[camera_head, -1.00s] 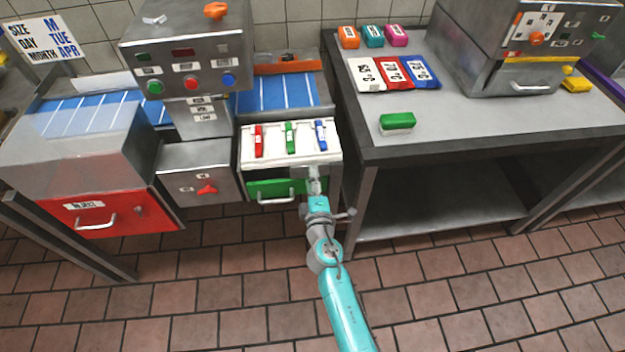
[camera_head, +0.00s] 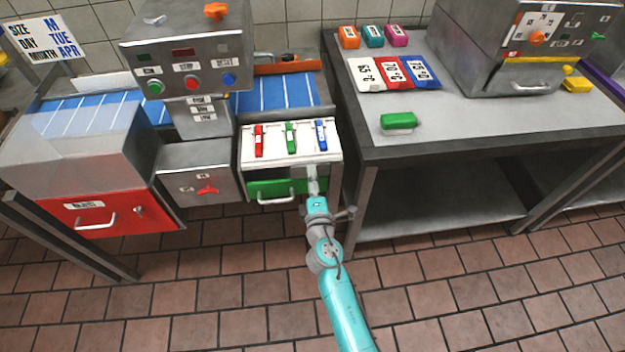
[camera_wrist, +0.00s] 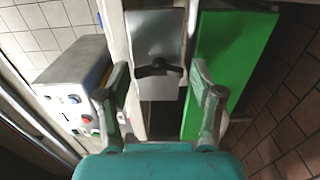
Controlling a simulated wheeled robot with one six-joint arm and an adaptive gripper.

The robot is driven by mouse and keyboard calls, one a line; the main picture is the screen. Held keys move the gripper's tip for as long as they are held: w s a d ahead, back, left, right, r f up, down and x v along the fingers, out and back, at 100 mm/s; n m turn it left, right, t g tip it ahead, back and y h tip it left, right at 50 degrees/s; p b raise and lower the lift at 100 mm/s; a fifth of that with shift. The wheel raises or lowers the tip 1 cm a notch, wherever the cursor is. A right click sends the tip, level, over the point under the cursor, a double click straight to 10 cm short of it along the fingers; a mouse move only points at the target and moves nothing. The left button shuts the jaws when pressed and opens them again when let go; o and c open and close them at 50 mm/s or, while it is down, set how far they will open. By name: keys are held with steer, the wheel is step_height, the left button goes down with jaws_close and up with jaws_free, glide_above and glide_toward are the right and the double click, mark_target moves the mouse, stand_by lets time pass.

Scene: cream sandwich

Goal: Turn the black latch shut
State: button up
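The black latch (camera_wrist: 158,69) is a dark, two-winged handle on a grey metal plate (camera_wrist: 157,35) in the wrist view. It lies roughly crosswise in the picture. My gripper (camera_wrist: 160,84) is open, with one finger to the left and one to the right of the latch. I see no clear contact between the fingers and the latch. In the head view my gripper (camera_head: 313,180) is at the front right of the white-topped unit, beside the green drawer front. The latch cannot be made out there, hidden behind or too small near my gripper.
The green drawer front (camera_head: 272,188) has a metal handle. Red, green and blue levers stand on the white top (camera_head: 250,152) above it. A steel table (camera_head: 440,138) with a green block (camera_head: 398,121) is close on the right. Tiled floor in front is clear.

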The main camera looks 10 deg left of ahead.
stand_by(0.3)
steer(key=v, duration=1.2)
stand_by(0.3)
steer(key=s+d+f+m+g+h, duration=0.15)
steer(key=s+d+m, duration=0.25)
steer(key=s+d, duration=0.5)
steer(key=s+d+f+m+g, duration=0.1)
steer(key=s+d+f+m, duration=0.25)
steer(key=s+d, duration=0.45)
steer(key=s+d+r+m+h, duration=0.1)
steer(key=s+d+r+m, duration=0.2)
steer(key=s+r+m, duration=0.4)
steer(key=s+d+r+m+h, duration=0.2)
steer(key=s+r+m, duration=0.4)
steer(key=s, duration=0.8)
steer(key=shift+s+d+r+m, duration=0.3)
steer(key=shift+d+r+m, duration=0.15)
steer(key=shift+d, duration=0.2)
steer(key=shift+h, duration=0.25)
